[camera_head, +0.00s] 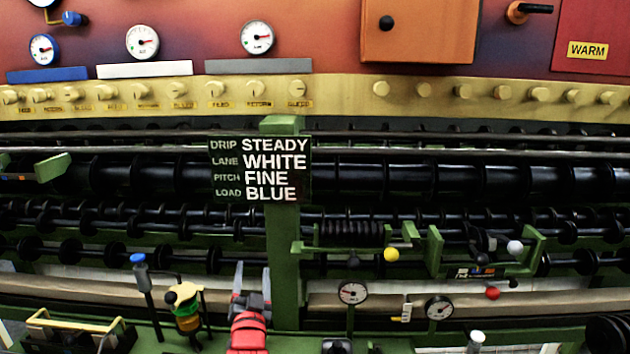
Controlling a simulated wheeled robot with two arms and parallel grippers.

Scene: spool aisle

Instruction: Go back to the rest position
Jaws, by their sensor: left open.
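My left gripper (252,284) shows at the bottom, left of centre, with its red body below and two grey fingers pointing up. The fingers are apart and nothing shows between them. It is in front of the lower part of the green post (284,240), slightly to the left of it. My right gripper does not show. A black sign (225,170) on the post reads DRIP STEADY, LANE WHITE, PITCH FINE, LOAD BLUE.
A blue-topped lever (139,262) and a green and yellow device (186,308) stand left of the gripper. Two small gauges (352,293) (438,308) and a yellow knob (391,255) are to its right. Long black rollers (400,180) run across behind.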

